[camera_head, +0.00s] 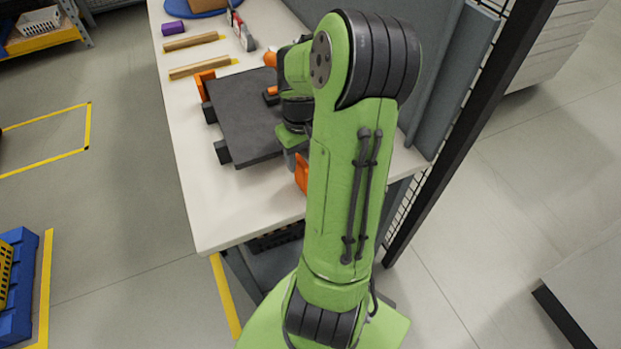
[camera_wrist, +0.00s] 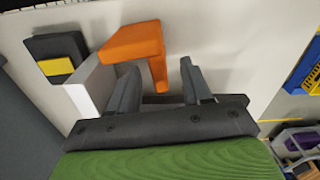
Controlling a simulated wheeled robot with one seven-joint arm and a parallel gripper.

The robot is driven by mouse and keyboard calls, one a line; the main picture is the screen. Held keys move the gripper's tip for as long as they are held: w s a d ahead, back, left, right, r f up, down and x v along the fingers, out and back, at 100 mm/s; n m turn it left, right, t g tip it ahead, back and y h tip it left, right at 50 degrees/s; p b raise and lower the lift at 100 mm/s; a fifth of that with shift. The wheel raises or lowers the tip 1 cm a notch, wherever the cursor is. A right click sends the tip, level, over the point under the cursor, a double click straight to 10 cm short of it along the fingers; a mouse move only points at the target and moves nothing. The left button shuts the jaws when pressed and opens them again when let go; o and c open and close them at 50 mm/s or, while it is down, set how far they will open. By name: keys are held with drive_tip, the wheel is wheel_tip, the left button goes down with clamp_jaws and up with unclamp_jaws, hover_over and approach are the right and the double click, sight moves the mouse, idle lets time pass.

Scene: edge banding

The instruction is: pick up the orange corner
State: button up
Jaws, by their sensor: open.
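In the wrist view an orange L-shaped corner (camera_wrist: 133,46) lies on the pale table top. One leg of it points down toward the space between my fingers. My gripper (camera_wrist: 157,70) is open, with one grey finger on each side of that leg, and the left finger is close to the orange piece. I cannot tell whether they touch. In the head view an orange piece (camera_head: 301,172) shows beside my arm, partly hidden by it. My gripper is mostly hidden behind my arm there.
A dark board (camera_head: 238,118) lies on the white table (camera_head: 215,205), with another orange piece (camera_head: 204,84) at its edge. Wooden strips (camera_head: 200,67) lie behind. In the wrist view a white-edged panel (camera_wrist: 92,84) and a black-and-yellow block (camera_wrist: 57,60) are left of the corner.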

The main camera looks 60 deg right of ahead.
sight(303, 163)
drive_tip(key=f+b, duration=0.1)
drive_tip(key=f, duration=0.4)
drive_tip(key=shift+d, duration=0.2)
drive_tip(key=shift+a, duration=0.1)
clamp_jaws()
drive_tip(key=shift+r, duration=0.15)
